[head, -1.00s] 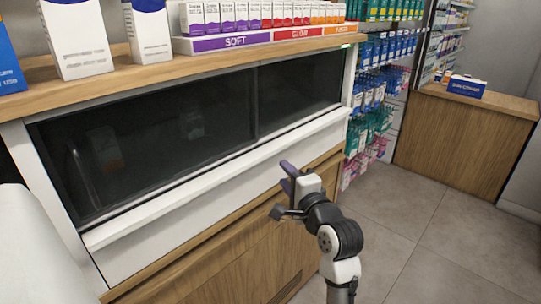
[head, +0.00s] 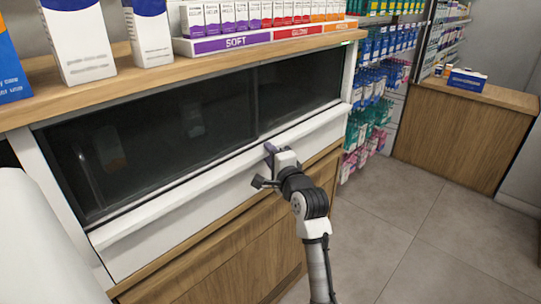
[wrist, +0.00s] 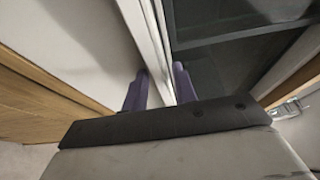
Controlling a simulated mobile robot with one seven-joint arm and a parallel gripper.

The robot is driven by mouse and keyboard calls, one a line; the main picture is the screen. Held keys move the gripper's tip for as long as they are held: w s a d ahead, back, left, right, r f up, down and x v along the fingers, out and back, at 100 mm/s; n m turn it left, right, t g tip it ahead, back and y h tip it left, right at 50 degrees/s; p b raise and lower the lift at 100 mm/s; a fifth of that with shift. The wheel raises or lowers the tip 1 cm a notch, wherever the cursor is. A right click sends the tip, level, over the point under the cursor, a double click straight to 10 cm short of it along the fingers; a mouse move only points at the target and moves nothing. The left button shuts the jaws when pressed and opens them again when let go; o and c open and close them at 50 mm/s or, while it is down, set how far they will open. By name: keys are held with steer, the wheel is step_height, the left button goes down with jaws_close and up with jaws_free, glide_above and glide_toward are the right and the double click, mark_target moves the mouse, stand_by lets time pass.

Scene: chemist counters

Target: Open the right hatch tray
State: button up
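The hatch tray shows in the head view as a long white front (head: 185,215) with a raised lip below two dark glass panes (head: 150,140). It appears closed against the counter. My gripper (head: 268,160) is at the right part of this lip, reaching in from the front. In the wrist view the two purple fingers of my gripper (wrist: 160,85) stand apart. The white lip (wrist: 157,45) runs between them, with the white front on the left and dark glass on the right. I cannot tell whether either finger touches the lip.
The wooden counter top (head: 200,75) overhangs the glass and holds white boxes and a product display (head: 265,38). Hanging goods (head: 370,100) stand beyond the counter's right end. A wooden desk (head: 465,135) is at the back right. The tiled floor (head: 405,230) between is clear.

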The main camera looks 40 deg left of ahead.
jaws_close()
steer(key=s+d, duration=0.1)
steer(key=d, duration=1.6)
steer(key=shift+s+d+p, duration=0.2)
steer(key=shift+d+p, duration=0.1)
steer(key=shift+d, duration=0.05)
steer(key=shift+o, duration=1.4)
jaws_free()
steer(key=b+v, duration=0.3)
steer(key=v, duration=1)
steer(key=shift+s+d, duration=0.2)
steer(key=shift+d, duration=0.15)
